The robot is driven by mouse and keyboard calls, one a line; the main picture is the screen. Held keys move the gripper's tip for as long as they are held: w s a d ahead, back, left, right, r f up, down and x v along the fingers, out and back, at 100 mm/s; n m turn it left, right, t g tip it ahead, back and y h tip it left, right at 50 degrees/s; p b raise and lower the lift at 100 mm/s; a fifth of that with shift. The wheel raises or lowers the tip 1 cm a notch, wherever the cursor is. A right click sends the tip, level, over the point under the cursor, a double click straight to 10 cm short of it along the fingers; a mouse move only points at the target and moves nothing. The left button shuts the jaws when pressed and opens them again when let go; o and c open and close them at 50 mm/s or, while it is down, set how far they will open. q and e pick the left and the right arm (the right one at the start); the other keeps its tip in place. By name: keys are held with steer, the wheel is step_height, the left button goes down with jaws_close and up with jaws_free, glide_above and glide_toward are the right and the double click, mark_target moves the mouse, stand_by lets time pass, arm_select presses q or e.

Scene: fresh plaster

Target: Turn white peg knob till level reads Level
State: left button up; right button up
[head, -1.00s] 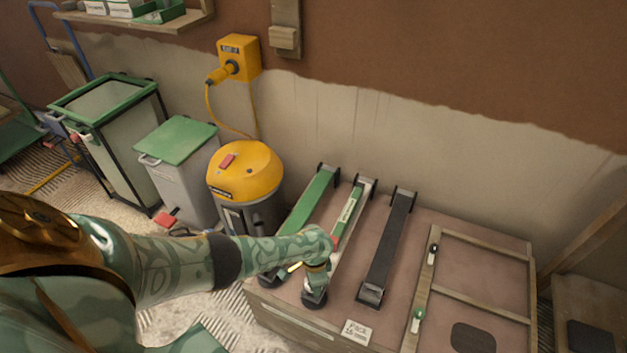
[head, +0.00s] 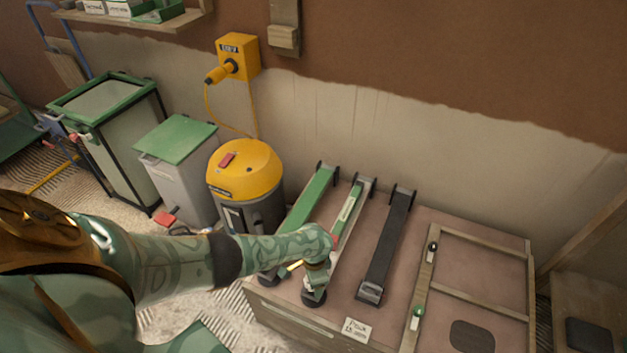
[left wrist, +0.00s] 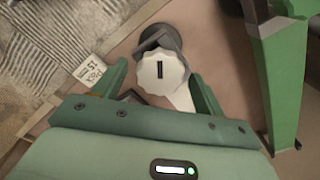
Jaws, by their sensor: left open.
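The white peg knob (left wrist: 160,75) is round with a scalloped rim and a dark slot, seen from above in the left wrist view. It sits at the near end of the middle, pale beam (head: 350,237), on a dark round foot. A green level (head: 346,206) with a pale label lies on that beam; its reading is too small to make out. My left gripper (left wrist: 159,72) is open, one green finger on each side of the knob; contact cannot be told. In the head view my left gripper (head: 315,284) hides the knob. My right gripper is not in view.
A green beam (head: 311,200) stands left of the pale one and a black beam (head: 386,245) right of it, on a wooden-sided box top (head: 420,250). A small card (head: 357,329) lies at its front edge. A yellow-topped vacuum (head: 244,175) stands behind my arm.

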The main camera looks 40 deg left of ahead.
arm_select(q)
step_height(320, 180, up, 16)
steer(key=p, duration=1)
steer(key=shift+p, duration=0.35)
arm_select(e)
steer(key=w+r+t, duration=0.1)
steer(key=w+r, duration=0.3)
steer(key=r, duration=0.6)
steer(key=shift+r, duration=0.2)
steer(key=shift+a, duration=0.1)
